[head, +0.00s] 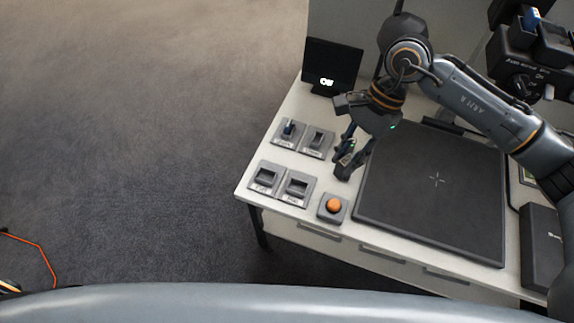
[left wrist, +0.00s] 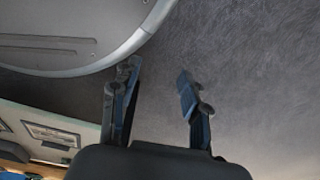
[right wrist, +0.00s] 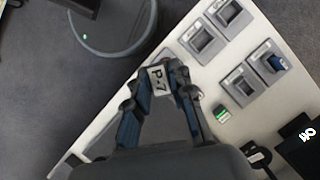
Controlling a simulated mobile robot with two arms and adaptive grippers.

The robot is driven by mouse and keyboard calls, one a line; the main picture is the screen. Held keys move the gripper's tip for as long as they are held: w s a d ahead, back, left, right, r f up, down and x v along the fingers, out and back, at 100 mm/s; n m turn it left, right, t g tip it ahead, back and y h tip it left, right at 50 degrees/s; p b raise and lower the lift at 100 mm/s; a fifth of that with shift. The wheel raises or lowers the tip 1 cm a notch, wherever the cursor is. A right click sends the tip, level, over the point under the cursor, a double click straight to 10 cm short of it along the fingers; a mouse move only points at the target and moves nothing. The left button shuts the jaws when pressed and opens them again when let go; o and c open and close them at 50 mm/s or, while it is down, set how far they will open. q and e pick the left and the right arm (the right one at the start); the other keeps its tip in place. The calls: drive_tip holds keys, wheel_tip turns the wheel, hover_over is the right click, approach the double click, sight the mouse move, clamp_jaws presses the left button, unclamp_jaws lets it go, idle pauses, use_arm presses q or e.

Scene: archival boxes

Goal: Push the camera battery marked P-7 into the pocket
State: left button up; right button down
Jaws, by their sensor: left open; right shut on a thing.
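My right gripper (head: 346,161) is shut on the camera battery marked P-7 (right wrist: 158,78), whose label shows between the fingertips in the right wrist view. It holds the battery over the table, right of the pockets in the head view. Several grey labelled pockets stand on the table: back left (head: 286,142), back right (head: 314,150), front left (head: 264,187) and front right (head: 297,197). The back left one has a blue item (head: 288,128) in it. The pocket labels are too small to read. My left gripper (left wrist: 160,82) is open and empty above the floor.
An orange button (head: 333,205) sits on the table's front edge. A large black mat (head: 435,180) fills the middle. A dark display (head: 332,66) stands at the back left. A small green item (right wrist: 222,112) lies near the pockets.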

use_arm(q)
drive_tip(key=w+d+f+b, duration=0.2)
drive_tip(key=w+b, duration=0.5)
drive_tip(key=b, duration=0.1)
drive_tip(key=w+r+t+b, duration=0.1)
drive_tip(key=w+r+b, duration=0.2)
drive_tip(key=r, duration=0.8)
drive_tip(key=shift+w+b, duration=0.35)
drive_tip(key=shift+w, duration=0.3)
use_arm(e)
drive_tip(key=shift+w+a+f+m+t+y, duration=0.15)
drive_tip(key=shift+w+a+f+m+t, duration=0.6)
drive_tip(key=shift+a+f+m, duration=1.4)
drive_tip(key=shift+w+a+f+m+t+y, duration=0.2)
drive_tip(key=shift+w+a+f+m+t, duration=0.6)
drive_tip(key=shift+f+m, duration=1.55)
drive_tip(key=shift+w+a+f+m+t+y, duration=0.15)
drive_tip(key=shift+w+a+f+m+t, duration=0.55)
drive_tip(key=shift+a+f+m, duration=1.65)
use_arm(q)
drive_tip(key=shift+r, duration=0.1)
use_arm(e)
drive_tip(key=shift+d+f+n, duration=0.65)
drive_tip(key=shift+f+n, duration=0.1)
drive_tip(key=shift+n, duration=0.2)
use_arm(q)
drive_tip(key=shift+r, duration=0.55)
drive_tip(key=shift+s+f, duration=0.1)
